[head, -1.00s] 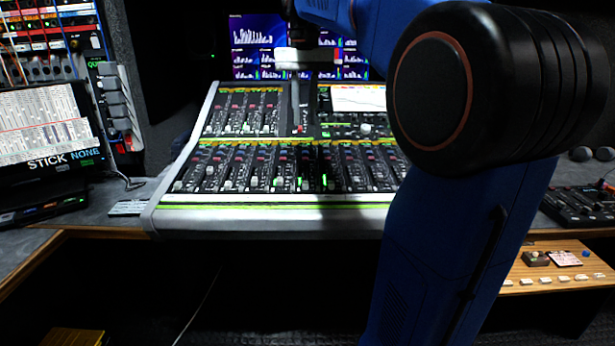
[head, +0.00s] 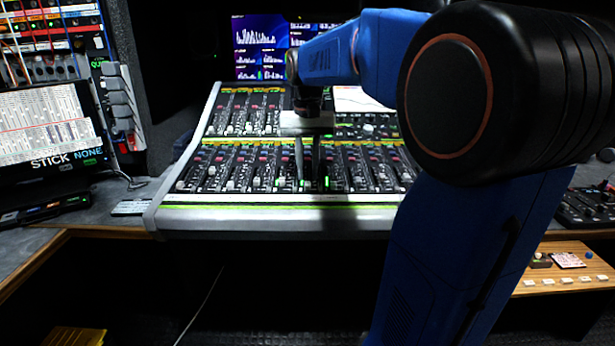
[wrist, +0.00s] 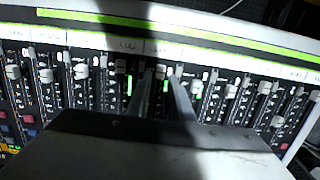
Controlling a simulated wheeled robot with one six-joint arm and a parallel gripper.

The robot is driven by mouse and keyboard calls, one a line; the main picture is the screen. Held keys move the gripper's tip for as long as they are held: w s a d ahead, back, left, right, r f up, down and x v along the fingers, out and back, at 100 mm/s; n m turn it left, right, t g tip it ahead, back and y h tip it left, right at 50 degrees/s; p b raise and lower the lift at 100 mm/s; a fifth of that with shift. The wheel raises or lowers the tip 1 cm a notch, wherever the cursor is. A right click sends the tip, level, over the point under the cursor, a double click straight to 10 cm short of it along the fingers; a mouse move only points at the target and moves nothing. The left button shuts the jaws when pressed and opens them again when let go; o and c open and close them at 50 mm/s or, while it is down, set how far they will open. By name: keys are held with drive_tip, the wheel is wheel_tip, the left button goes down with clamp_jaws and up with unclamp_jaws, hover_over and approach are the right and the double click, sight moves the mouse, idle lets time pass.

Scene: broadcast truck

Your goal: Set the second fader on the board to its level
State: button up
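The board is a mixing desk (head: 290,222) with a row of several dark fader strips along its lower part. Pale fader caps (head: 230,185) sit at differing heights; I cannot tell which is the second fader. My gripper (head: 308,178) is over the middle of the lower row, pointing down. Its two grey fingers stand apart with a narrow gap. In the wrist view my gripper (wrist: 160,76) has its fingertips close to a fader cap (wrist: 160,70); I cannot tell if they touch it. Nothing is seen held. Other caps (wrist: 81,71) show on either side.
A monitor (head: 50,130) reading STICK NONE and a rack (head: 50,45) stand at the left. Blue screens (head: 262,45) are behind the desk. A wooden shelf (head: 560,275) with small buttons is at the lower right. Fader strips stand close together around my fingers.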

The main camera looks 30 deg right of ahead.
sight(307, 177)
drive_tip(key=shift+f, duration=1.3)
clamp_jaws()
drive_tip(key=shift+w+d+r, duration=0.2)
drive_tip(key=shift+w+d, duration=0.6)
drive_tip(key=shift+w, duration=0.3)
drive_tip(key=shift+w+d+r, duration=0.2)
drive_tip(key=shift+w+d, duration=0.55)
drive_tip(key=shift+w, duration=0.35)
unclamp_jaws()
wheel_tip(307, 177, up, 18)
drive_tip(key=shift+f, duration=0.25)
